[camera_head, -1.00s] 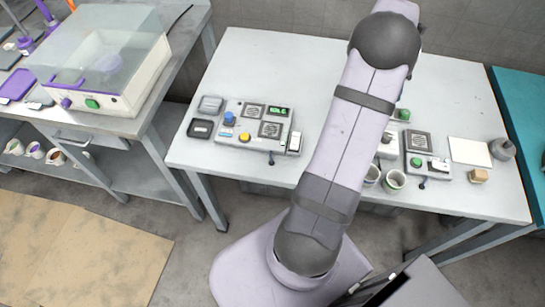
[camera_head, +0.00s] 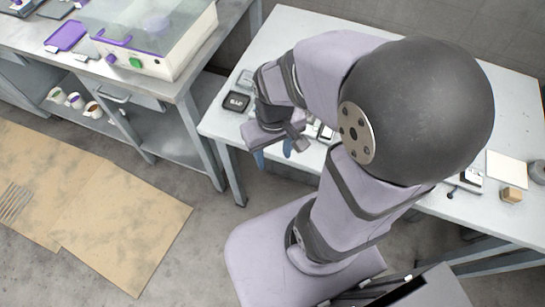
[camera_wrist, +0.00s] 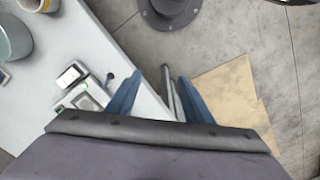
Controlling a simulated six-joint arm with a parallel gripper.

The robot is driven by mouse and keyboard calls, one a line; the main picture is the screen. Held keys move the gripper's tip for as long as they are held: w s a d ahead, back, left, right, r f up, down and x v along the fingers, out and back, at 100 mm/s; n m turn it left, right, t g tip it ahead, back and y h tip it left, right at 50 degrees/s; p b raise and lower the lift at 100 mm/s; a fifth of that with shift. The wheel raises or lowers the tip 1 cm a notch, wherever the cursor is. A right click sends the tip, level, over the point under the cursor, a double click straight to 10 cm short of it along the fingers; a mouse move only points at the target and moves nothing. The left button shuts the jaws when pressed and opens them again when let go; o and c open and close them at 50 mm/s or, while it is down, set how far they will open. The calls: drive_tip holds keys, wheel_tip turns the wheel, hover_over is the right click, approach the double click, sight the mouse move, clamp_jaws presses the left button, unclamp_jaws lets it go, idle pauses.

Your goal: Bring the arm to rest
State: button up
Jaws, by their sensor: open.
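My arm is folded over the table, with its dark round joint large in the head view. My gripper (camera_head: 273,153) hangs near the table's front edge, with its two blue fingers pointing down. In the wrist view my gripper (camera_wrist: 160,79) has its fingers spread apart, with nothing held between them. Beyond the fingers are the table's front edge and the floor.
The white table (camera_head: 285,32) carries a dark square pad (camera_head: 236,101), a pale square plate (camera_head: 507,168) and a small tan block (camera_head: 511,194). A device (camera_wrist: 85,93) and a cup (camera_wrist: 14,38) show in the wrist view. A clear-lidded box (camera_head: 160,45) stands on the left bench.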

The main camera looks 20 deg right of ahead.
drive_tip(key=shift+s+a+f+m, duration=0.1)
drive_tip(key=shift+s+a+m, duration=0.2)
drive_tip(key=shift+s+a, duration=0.15)
